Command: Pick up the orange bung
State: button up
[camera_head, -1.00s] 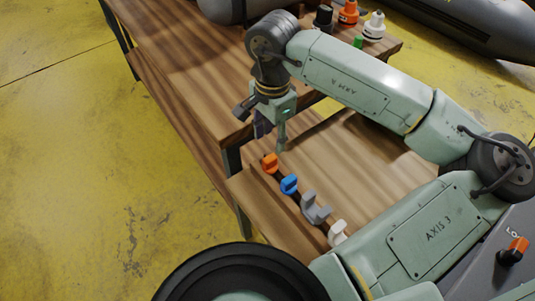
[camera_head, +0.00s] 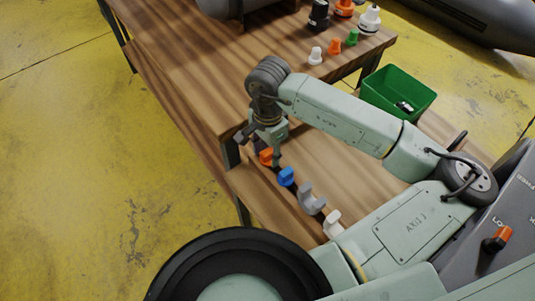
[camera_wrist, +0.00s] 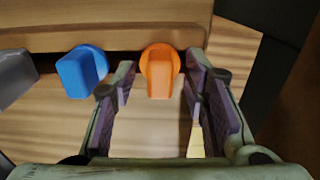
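An orange piece with a round base and a blocky tab, apparently the orange bung (camera_head: 266,156), sits in a row along the lower wooden shelf. In the wrist view the orange bung (camera_wrist: 160,72) lies between the two purple-padded fingers of my gripper (camera_wrist: 161,88). Gaps show on both sides, so the fingers are open and not gripping it. In the head view my gripper (camera_head: 270,150) is low over the row, partly covering the orange piece. Another small orange stopper (camera_head: 335,46) stands on the upper table, away from my gripper.
Beside the orange piece are a blue one (camera_head: 287,177), a grey clip (camera_head: 311,200) and a white piece (camera_head: 333,223). The upper table edge is close behind my gripper. A green bin (camera_head: 398,92) stands at right; white (camera_head: 316,56) and green (camera_head: 352,37) stoppers stand on the table.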

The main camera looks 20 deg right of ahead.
grip_shut()
dwell(0.5)
